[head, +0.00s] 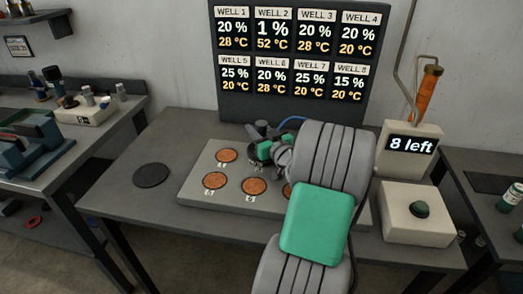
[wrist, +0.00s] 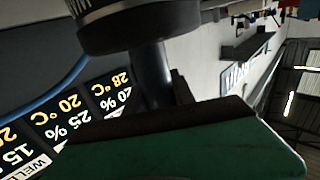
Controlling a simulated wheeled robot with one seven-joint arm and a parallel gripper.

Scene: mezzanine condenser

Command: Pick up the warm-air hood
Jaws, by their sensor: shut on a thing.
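The warm-air hood (head: 258,130) is a dark, rounded piece with a blue hose, at the back of the well plate (head: 190,192) in the head view. My gripper (head: 264,149), with green fingers, is shut on it there. In the wrist view the hood (wrist: 140,25) is a dark ribbed cylinder on a narrower dark stem that runs down behind the green finger. My gripper and arm hide several wells and most of the hood in the head view. I cannot tell whether the hood touches the plate.
Behind the plate stands a display board (head: 293,105); well 2 reads 1 % and 52 °C. A dark disc (head: 151,174) lies on the table to the left. An "8 left" box (head: 408,165) and a box with a green button (head: 414,225) stand at the right.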

